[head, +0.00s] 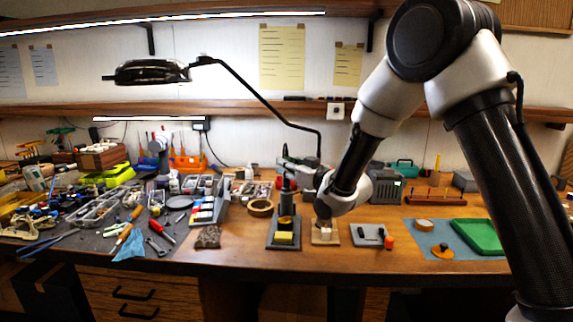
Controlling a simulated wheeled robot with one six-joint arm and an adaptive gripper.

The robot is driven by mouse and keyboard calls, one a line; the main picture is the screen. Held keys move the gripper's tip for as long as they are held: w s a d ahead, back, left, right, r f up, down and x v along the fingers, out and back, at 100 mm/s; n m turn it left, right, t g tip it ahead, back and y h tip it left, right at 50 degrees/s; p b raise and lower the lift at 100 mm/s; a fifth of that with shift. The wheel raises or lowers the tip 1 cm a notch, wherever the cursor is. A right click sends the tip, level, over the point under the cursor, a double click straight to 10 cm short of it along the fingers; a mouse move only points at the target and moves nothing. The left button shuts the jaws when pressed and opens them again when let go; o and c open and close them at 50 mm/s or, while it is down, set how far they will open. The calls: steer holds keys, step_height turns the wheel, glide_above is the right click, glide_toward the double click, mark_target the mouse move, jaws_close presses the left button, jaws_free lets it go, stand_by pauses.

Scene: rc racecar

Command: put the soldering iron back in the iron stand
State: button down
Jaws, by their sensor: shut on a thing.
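The iron stand (270,243) is on the bench near its front edge, in the middle of the head view. My gripper (288,174) reaches in from the right, above the stand, and is shut on a thin dark upright thing that looks like the soldering iron (287,185). The iron lines up with the holder in this view. I cannot tell whether its lower end is inside the holder or just above or behind it. The fingertips are small and partly hidden.
A wooden block (325,238) with a small white piece stands right of the stand. Further right are a grey plate (367,240) with small dark parts and a green tray (480,236). A tape roll (261,208) and cluttered tools lie left. A lamp arm (262,97) hangs behind.

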steer(key=shift+f, duration=0.1)
steer(key=c, duration=1.3)
jaws_free()
steer(key=shift+o, duration=0.2)
steer(key=o, duration=0.4)
steer(key=s+d+r, duration=0.2)
steer(key=s+d, duration=0.3)
